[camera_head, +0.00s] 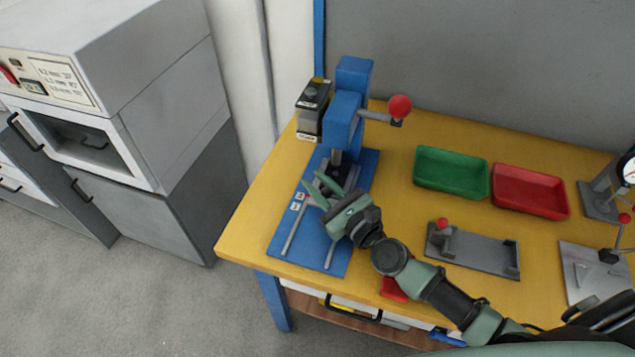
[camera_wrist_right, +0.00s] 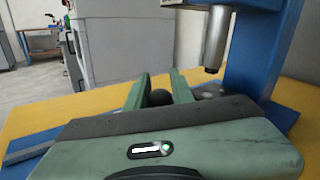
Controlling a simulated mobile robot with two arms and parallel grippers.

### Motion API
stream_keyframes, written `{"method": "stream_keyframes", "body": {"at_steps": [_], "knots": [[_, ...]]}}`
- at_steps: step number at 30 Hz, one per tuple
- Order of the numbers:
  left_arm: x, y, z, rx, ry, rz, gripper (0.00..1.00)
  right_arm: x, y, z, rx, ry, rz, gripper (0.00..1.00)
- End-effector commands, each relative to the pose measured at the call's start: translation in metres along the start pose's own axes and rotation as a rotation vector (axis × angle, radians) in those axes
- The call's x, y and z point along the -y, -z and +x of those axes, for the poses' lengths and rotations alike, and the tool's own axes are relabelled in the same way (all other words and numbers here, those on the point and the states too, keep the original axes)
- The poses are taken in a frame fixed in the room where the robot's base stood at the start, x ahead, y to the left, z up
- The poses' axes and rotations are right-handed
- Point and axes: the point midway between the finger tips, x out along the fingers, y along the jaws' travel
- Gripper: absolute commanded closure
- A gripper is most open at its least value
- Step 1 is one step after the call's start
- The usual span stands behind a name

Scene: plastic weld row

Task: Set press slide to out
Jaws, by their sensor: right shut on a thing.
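The blue press (camera_head: 345,120) stands at the table's left end, with a red-knobbed lever (camera_head: 399,106) out to its right. Its dark slide (camera_head: 343,173) appears at the back of the blue base, below the ram (camera_wrist_right: 215,40). Two grey rails (camera_head: 291,236) run bare toward the front edge, beside small white labels with red marks (camera_head: 299,201). My right gripper (camera_head: 313,181) is at the slide's front left. In the wrist view, its green fingers (camera_wrist_right: 160,85) are closed around a dark round knob (camera_wrist_right: 160,98). The knob's join to the slide is hidden. My left gripper is out of view.
A green tray (camera_head: 451,190) and a red tray (camera_head: 530,209) sit right of the press. A grey fixture with a red knob (camera_head: 472,262) lies in front of them. A dial gauge stand (camera_head: 599,197) is at far right. A grey oven (camera_head: 90,100) stands left of the table.

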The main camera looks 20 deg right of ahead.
Motion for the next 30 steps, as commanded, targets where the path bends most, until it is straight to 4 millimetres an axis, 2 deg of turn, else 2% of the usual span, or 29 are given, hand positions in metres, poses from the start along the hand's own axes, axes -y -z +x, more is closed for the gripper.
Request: {"method": "stream_keyframes", "body": {"at_steps": [25,28,30], "knots": [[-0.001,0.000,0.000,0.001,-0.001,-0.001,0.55,-0.001,-0.001,-0.001,0.000,0.000,0.000,1.00],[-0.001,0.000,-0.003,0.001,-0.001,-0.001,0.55,-0.010,-0.002,-0.006,0.000,-0.001,0.002,1.00],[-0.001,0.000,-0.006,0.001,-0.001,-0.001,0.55,-0.023,-0.005,-0.015,-0.001,-0.003,0.006,1.00]]}}
